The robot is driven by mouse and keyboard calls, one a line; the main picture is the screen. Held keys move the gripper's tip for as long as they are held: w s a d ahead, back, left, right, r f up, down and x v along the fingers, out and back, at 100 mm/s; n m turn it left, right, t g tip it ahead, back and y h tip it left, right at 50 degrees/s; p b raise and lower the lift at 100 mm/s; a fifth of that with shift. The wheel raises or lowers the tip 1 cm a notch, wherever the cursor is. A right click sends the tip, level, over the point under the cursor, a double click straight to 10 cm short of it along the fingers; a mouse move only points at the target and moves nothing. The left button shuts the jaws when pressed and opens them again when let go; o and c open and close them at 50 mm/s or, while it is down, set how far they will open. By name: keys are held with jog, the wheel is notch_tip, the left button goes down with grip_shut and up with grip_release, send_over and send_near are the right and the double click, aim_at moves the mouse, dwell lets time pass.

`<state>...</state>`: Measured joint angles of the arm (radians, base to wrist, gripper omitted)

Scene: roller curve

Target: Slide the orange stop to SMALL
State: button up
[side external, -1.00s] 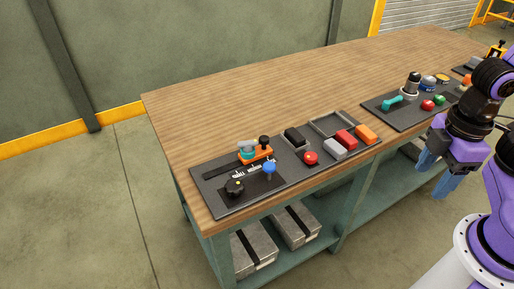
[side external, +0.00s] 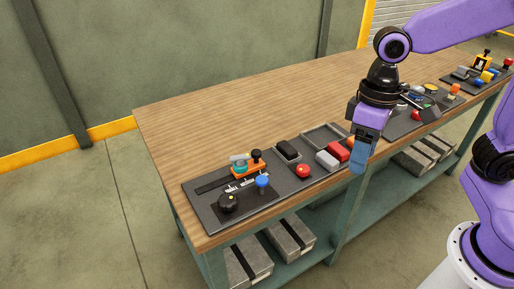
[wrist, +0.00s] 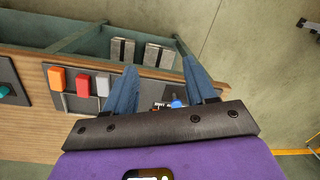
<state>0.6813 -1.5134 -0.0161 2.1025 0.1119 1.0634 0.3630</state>
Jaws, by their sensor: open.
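The orange stop (side external: 252,171) sits on the dark panel (side external: 211,208) at the left end of the bench, beside a slotted track with small white lettering too small to read. It carries a black knob and a teal and grey part. A blue knob (side external: 262,181) stands just in front of it. My gripper (side external: 357,166) is open and empty, pointing down above the right part of the panel, well to the right of the stop.
A black star knob (side external: 228,203), red button (side external: 303,171), grey block (side external: 327,160) and red block (side external: 338,150) share the panel; the orange block is partly behind my fingers. More control panels lie to the right. The wooden bench top (side external: 230,110) behind is clear.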

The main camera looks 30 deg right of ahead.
jog(key=w+a+r+m+y, duration=0.1)
jog(key=w+a+m, duration=0.3)
jog(key=w+m, duration=0.8)
jog(key=m+y, duration=0.2)
jog(key=m, duration=0.4)
send_near(256, 151)
jog(key=shift+g, duration=0.3)
jog(key=x, duration=0.8)
jog(key=shift+w+f, duration=0.1)
jog(key=shift+f, duration=0.25)
jog(key=shift+a, duration=0.1)
